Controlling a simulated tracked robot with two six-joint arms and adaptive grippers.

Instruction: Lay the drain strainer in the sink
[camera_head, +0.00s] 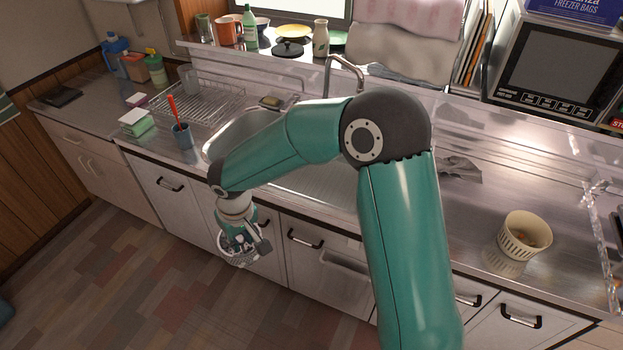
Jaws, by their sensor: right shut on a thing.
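My right gripper (241,243) hangs in front of the cabinet doors, below the counter's front edge, pointing down. It is shut on a round grey piece with a perforated look, the drain strainer (240,262); the fingers hide part of it. The strainer is in the air, outside the sink and apart from it. The steel sink (219,146) is set in the counter above and behind the gripper. My right arm crosses in front of the sink and hides much of its basin and its drain. My left gripper is not in view.
A faucet (344,68) rises behind the sink. Left of the sink are a wire dish rack (200,101), a blue-grey cup (182,137) with a red-handled item, and sponges (134,120). A cream perforated pot (525,235) stands on the right counter. The floor is clear.

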